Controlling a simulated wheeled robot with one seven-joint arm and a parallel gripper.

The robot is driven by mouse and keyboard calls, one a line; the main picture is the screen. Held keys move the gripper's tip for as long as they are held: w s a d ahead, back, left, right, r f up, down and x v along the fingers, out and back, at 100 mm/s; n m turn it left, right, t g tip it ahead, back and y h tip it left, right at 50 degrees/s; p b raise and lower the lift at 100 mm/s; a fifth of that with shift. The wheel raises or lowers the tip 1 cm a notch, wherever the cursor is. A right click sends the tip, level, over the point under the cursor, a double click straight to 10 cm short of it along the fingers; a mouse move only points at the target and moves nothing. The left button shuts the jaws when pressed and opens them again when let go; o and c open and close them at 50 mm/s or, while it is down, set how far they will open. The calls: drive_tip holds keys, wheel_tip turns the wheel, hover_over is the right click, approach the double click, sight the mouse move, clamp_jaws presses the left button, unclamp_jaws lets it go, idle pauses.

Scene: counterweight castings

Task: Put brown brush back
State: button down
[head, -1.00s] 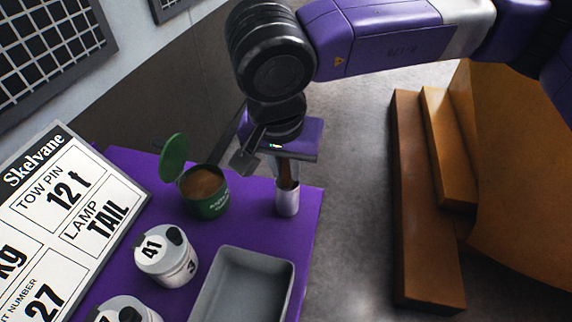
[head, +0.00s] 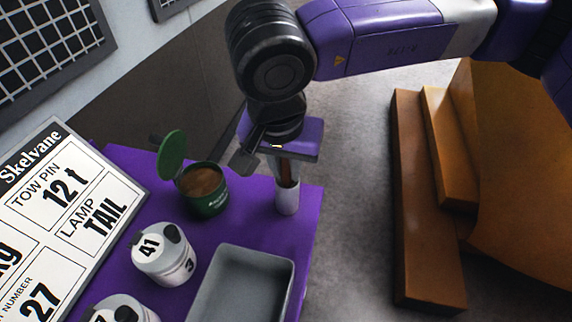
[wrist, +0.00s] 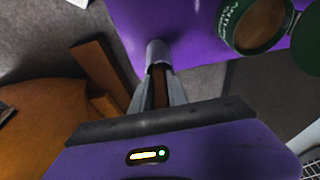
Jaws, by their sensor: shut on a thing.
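The brown brush (head: 285,171) hangs upright below my gripper (head: 284,166), which is shut on its upper part. The brush's lower end is inside a white cylindrical holder (head: 287,199) near the right edge of the purple table (head: 238,235). In the wrist view the brown brush (wrist: 160,88) shows between the two fingers of my gripper (wrist: 159,85), and its far end goes into the mouth of the holder (wrist: 156,52). The bottom of the brush is hidden by the holder.
A green can (head: 205,192) with raised lid and brown contents stands left of the holder. White numbered canisters (head: 163,255) and a grey tray (head: 245,275) stand nearer. A sign (head: 70,215) leans at left. Orange-brown steps (head: 425,200) stand on the floor at right.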

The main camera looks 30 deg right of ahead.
drive_tip(key=shift+f+b, duration=0.55)
drive_tip(key=shift+b, duration=0.05)
drive_tip(key=c, duration=1.2)
unclamp_jaws()
drive_tip(key=shift+r, duration=0.1)
drive_tip(key=v, duration=0.7)
drive_tip(key=shift+r, duration=0.35)
drive_tip(key=shift+s+a, duration=0.1)
